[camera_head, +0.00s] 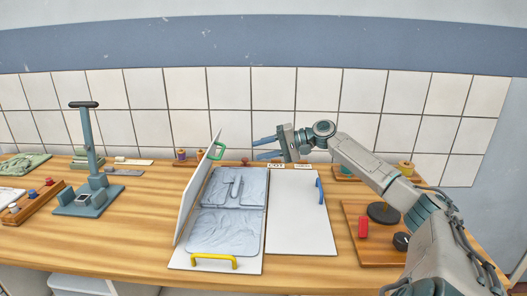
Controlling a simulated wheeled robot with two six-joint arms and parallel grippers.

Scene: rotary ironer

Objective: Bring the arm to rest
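My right arm comes in from the lower right. Its gripper (266,148) is held in the air above the back of the table, pointing left. Its two blue fingers are apart, with nothing between them. Below it lies a white folding board with a flat right panel (297,235), which has a blue handle (320,191). A pale blue garment (222,230) lies folded on the middle panel. The left panel (193,200) stands tilted up, with a green handle (216,151) near its top. A yellow handle (214,258) is at the front. My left gripper is not in view.
A grey-blue upright device (88,160) stands at the left, near a wooden tray of coloured knobs (30,203). A wooden board (362,240) with a red block (363,227) and dark round pieces lies under my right arm. Spools (182,155) stand along the tiled wall.

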